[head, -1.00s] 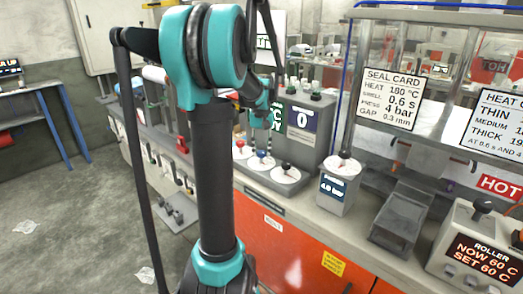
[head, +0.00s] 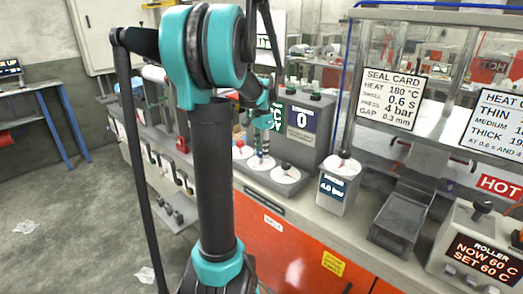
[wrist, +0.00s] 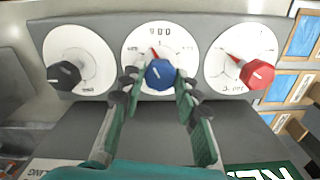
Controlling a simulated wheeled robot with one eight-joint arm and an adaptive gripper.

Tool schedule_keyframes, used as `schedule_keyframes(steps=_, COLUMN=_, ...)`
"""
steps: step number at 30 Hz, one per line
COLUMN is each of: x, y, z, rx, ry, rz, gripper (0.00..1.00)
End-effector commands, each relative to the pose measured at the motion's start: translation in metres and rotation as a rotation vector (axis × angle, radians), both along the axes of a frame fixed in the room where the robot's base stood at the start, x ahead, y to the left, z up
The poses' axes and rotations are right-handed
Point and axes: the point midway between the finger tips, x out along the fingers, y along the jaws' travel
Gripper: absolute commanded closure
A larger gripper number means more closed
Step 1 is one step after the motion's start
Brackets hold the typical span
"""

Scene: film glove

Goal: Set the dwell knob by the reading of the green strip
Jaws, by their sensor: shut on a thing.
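My gripper (wrist: 156,90) has its fingers on both sides of the blue knob (wrist: 160,74), shut on it. The knob sits in the middle of a white dial (wrist: 160,36) with a small red pointer and printed marks too small to read surely. A black knob (wrist: 64,75) on its own dial is at the left of the wrist view, and a red knob (wrist: 257,74) at the right. In the head view my gripper (head: 261,150) is down at the middle dial. A green panel (wrist: 265,171) shows only in part; I cannot read it in full.
The seal card (head: 391,98) reads heat 180 °C, dwell 0.6 s, press 4 bar, gap 0.3 mm. A pressure box (head: 333,187) shows 4.0 bar. The dark display (head: 303,120) behind the dials shows 0. A roller unit (head: 480,255) stands at the right.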

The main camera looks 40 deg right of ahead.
Motion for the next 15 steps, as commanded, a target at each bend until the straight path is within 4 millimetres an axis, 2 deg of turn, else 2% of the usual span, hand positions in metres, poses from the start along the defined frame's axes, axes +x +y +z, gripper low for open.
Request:
schedule_keyframes(steps=6, x=0.0005, y=-0.0008, z=0.0005, rx=-0.001, ry=-0.002, rz=-0.185, gripper=0.97)
schedule_keyframes(steps=15, x=0.0004, y=-0.0008, z=0.0005, rx=-0.001, ry=-0.002, rz=-0.365, gripper=0.97)
